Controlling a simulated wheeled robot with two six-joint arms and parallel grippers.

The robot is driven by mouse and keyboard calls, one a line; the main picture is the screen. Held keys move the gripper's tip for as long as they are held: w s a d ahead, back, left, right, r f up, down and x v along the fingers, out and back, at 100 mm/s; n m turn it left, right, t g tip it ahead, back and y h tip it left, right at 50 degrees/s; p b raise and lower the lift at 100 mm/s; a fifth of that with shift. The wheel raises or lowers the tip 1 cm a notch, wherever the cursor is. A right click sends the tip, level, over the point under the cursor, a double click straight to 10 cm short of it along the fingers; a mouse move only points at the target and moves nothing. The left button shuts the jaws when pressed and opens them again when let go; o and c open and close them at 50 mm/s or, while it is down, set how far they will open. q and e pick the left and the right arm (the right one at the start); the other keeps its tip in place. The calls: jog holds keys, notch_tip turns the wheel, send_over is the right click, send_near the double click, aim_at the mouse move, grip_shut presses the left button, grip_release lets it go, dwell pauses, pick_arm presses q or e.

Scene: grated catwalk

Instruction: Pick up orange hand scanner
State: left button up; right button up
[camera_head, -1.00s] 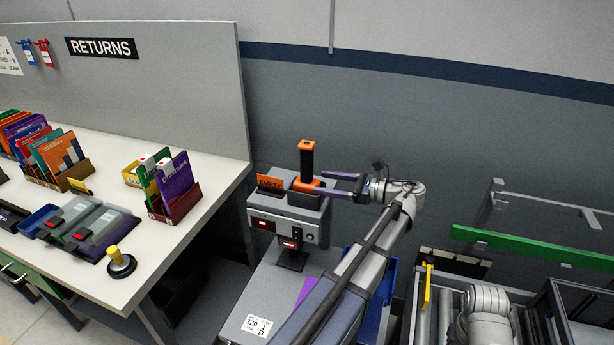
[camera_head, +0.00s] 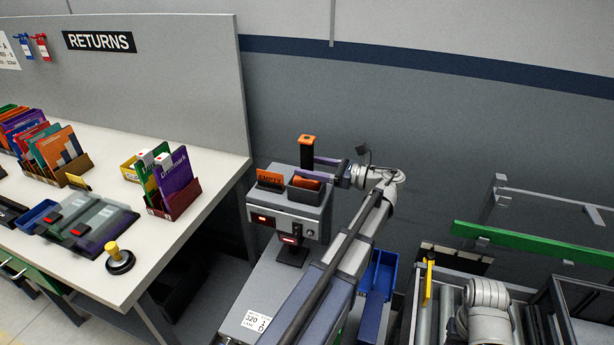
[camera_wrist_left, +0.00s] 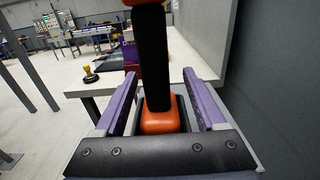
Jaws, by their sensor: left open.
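The orange hand scanner (camera_head: 306,154) stands upright in a dark holder (camera_head: 305,196) on top of a grey machine, with a black grip and an orange top and bottom. My left gripper (camera_head: 318,170) has come in from the right, with its purple fingers at the scanner. In the left wrist view, the scanner's black grip (camera_wrist_left: 154,60) rises between the two fingers of the open gripper (camera_wrist_left: 160,78), with a gap visible on both sides. The scanner's top is cut off in that view. My right gripper is not in view.
An orange card (camera_head: 270,180) stands next to the holder on the grey machine (camera_head: 262,208). A white table (camera_head: 110,275) at left carries upright folders, devices and a yellow-knobbed button (camera_head: 119,260). A grey wall is close behind. A blue bin (camera_head: 382,275) sits right of my arm.

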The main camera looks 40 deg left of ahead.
pick_arm(q)
jog(key=x, duration=0.3)
jog(key=shift+s+a+f, duration=0.1)
jog(key=shift+s+a, duration=0.15)
jog(key=shift+s, duration=0.05)
jog(key=shift+c, duration=0.3)
grip_shut()
